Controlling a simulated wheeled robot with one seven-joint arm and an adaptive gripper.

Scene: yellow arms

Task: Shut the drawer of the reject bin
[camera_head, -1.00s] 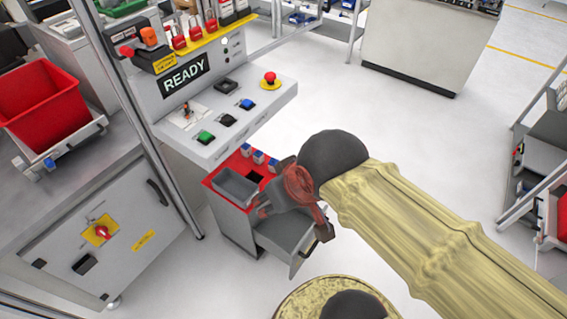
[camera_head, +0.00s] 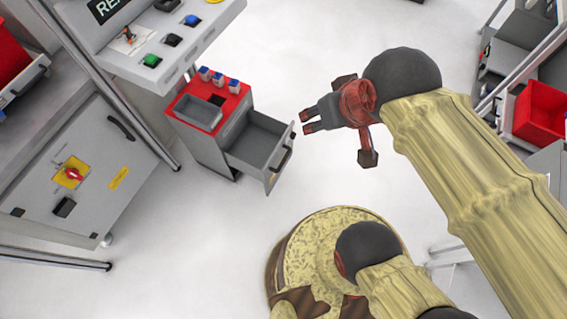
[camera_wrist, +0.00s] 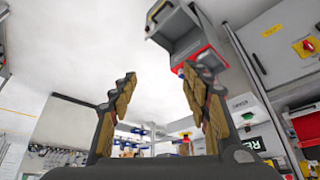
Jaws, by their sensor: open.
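The reject bin (camera_head: 205,138) is a narrow grey cabinet with a red top. Its grey drawer (camera_head: 258,145) is pulled out to the right and looks empty inside. A dark handle (camera_head: 284,158) is on the drawer's front. My gripper (camera_head: 306,121) is open and empty, just right of the drawer's front and apart from it in the picture. In the wrist view, the two fingers (camera_wrist: 157,82) are spread with nothing between them. The bin's drawer (camera_wrist: 180,30) shows there beyond the fingers at the upper right, partly cut off by the frame's top.
A grey tray (camera_head: 199,113) and several small blue-topped items (camera_head: 218,79) are on the bin's red top. A button console (camera_head: 165,45) stands behind the bin. A grey cabinet (camera_head: 85,170) is at the left. Open floor lies right of the drawer.

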